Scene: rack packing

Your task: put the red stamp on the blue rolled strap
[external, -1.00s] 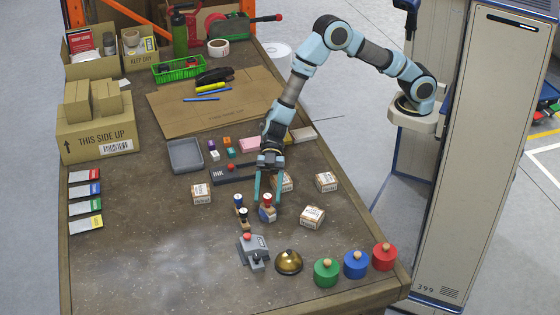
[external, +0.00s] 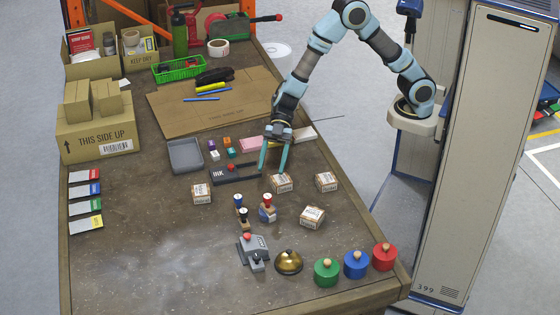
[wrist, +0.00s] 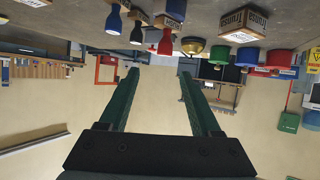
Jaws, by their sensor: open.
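The red stamp (external: 267,198) stands upright near the middle of the bench, its red handle up. It appears to rest on a small blue item, which looks like the blue rolled strap (external: 265,215); the contact is too small to see clearly. In the wrist view, which is upside down, the red stamp (wrist: 165,42) hangs from the top edge beyond the fingertips. My gripper (external: 274,170) is open and empty, above and behind the stamp, clear of it. Its open fingers (wrist: 158,74) also show in the wrist view with nothing between them.
A blue-topped stamp (external: 238,202) and a black-topped stamp (external: 243,215) stand close on the left. Several small boxes, such as one at the right (external: 312,216), surround the spot. A stapler-like grey device (external: 253,252) and a brass bell (external: 289,262) stand in front. The left front is clear.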

